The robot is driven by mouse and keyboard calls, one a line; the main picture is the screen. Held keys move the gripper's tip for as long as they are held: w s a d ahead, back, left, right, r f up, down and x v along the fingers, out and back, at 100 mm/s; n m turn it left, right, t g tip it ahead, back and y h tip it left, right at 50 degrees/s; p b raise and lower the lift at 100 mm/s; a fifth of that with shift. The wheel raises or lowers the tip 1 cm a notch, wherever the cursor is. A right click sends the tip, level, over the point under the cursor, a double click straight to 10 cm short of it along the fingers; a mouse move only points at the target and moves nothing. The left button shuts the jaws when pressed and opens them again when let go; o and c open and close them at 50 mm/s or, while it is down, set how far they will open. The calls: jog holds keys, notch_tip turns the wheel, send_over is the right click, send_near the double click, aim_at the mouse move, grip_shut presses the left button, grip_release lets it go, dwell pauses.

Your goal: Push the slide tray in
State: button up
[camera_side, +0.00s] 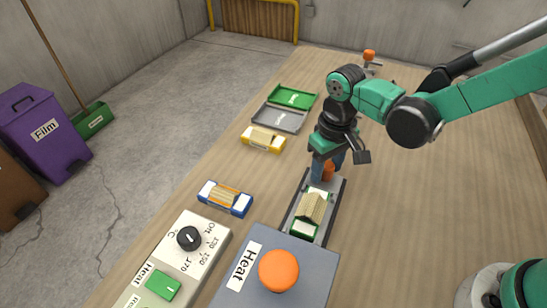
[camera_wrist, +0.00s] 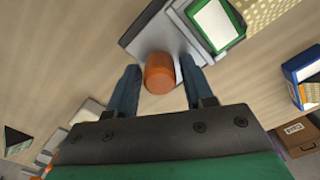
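The slide tray (camera_side: 337,190) is a grey tray on dark rails, running toward the grey Heat box (camera_side: 232,296). A green-framed piece with a tan ribbed top (camera_side: 312,208) lies on it. An orange knob (camera_side: 328,172) stands at the tray's far end. In the wrist view, the tray (camera_wrist: 152,40) and the orange knob (camera_wrist: 159,74) show just ahead of me. My gripper (camera_side: 327,163) is low over the far end of the tray. Its blue fingers (camera_wrist: 160,65) are open on both sides of the knob, with small gaps visible.
A large orange button (camera_side: 279,270) tops the Heat box. A control panel with a black dial (camera_side: 189,238) and green switch stands left of it. Blue (camera_side: 225,197) and yellow (camera_side: 263,139) blocks and grey and green trays (camera_side: 291,97) line the left edge. The table's right is clear.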

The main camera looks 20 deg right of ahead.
grip_shut()
dwell(1.3)
